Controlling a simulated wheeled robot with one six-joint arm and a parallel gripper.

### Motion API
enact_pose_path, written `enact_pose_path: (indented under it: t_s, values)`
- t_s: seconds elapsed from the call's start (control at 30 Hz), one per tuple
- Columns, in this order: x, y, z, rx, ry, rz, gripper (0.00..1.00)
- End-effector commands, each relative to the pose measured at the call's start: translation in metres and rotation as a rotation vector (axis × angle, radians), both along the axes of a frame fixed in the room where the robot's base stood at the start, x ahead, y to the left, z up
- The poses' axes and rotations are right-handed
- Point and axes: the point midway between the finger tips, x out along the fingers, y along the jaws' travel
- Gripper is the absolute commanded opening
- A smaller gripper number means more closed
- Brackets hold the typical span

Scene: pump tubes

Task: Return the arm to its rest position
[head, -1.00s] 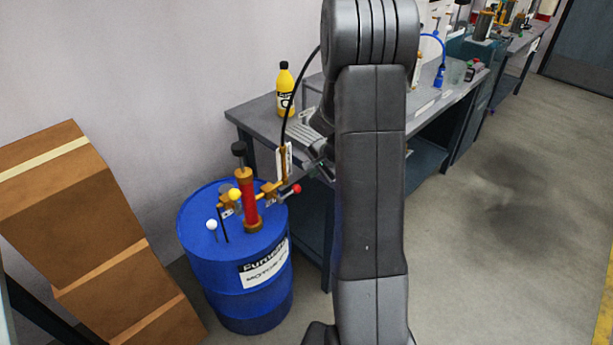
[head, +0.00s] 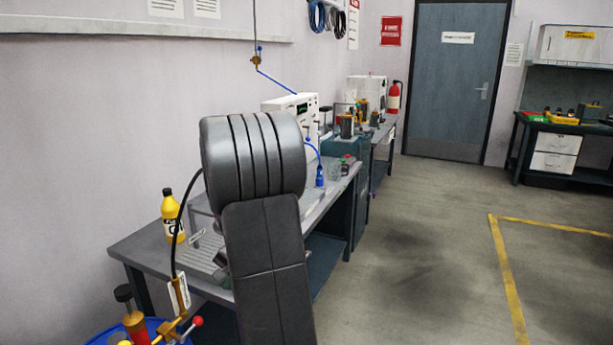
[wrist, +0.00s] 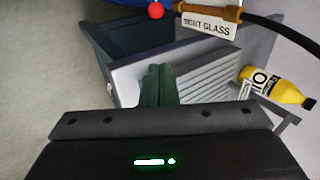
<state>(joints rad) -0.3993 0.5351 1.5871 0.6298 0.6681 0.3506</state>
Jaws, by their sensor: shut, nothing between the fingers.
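My gripper (wrist: 159,82) shows in the wrist view with its two dark fingers together and nothing between them. Beyond the fingers are a grey bench with a ribbed tray and a white tag marked "SIGHT GLASS". The pump (head: 137,326) on the blue drum (head: 98,338) is at the lower left, mostly cut off. Its red ball knob (wrist: 156,10) shows at the top of the wrist view, apart from my fingers.
A yellow bottle (head: 172,218) stands on the grey bench (head: 135,250), and it also shows at the right of the wrist view (wrist: 280,88). A black hose (head: 179,225) rises from the pump beside my arm. The floor (head: 425,240) to the right is clear.

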Motion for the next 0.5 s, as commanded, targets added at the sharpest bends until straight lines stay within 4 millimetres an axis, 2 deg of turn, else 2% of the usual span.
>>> enact_pose_path:
  t_s: [0.17, 0.5]
  values:
    - [0.000, 0.015, -0.022, -0.001, 0.003, 0.002, 0.00]
    - [0.002, 0.054, -0.078, -0.002, 0.003, 0.002, 0.00]
